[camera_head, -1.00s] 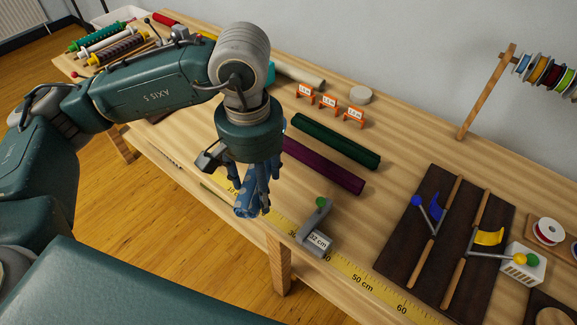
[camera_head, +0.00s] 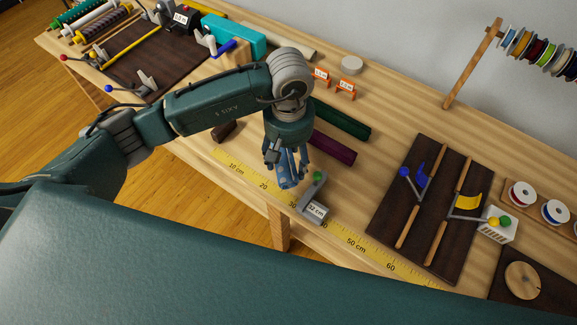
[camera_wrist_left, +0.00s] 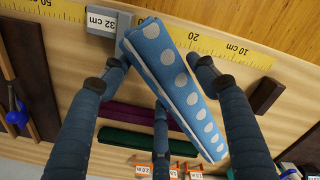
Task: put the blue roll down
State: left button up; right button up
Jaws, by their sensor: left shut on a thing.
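The blue roll (camera_head: 287,170) with pale dots is in my left gripper (camera_head: 287,163), above the near edge of the bench by the yellow ruler (camera_head: 240,170). The left wrist view shows the blue roll (camera_wrist_left: 175,85) tilted between the dark fingers of my left gripper (camera_wrist_left: 165,85). One end of the roll overlaps the ruler near the grey stop marked 32 cm (camera_wrist_left: 103,22). I cannot tell whether the roll touches the bench or the stop. My right gripper is not in view.
A purple roll (camera_head: 330,147) and a green roll (camera_head: 342,118) lie behind the gripper. The grey stop (camera_head: 312,200) has a green knob. A dark board (camera_head: 425,205) with wooden rods lies right. A spool rack (camera_head: 475,62) stands at the back right.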

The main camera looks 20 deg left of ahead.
pick_arm(q)
notch_tip(320, 180, down, 2)
jog(key=shift+f, duration=0.2)
notch_tip(320, 180, down, 4)
jog(key=shift+p, duration=0.8)
jog(key=shift+f+b, duration=0.45)
jog(key=shift+b, duration=0.25)
jog(key=o, duration=1.3)
jog(key=shift+c, duration=0.2)
jog(key=shift+r, duration=0.1)
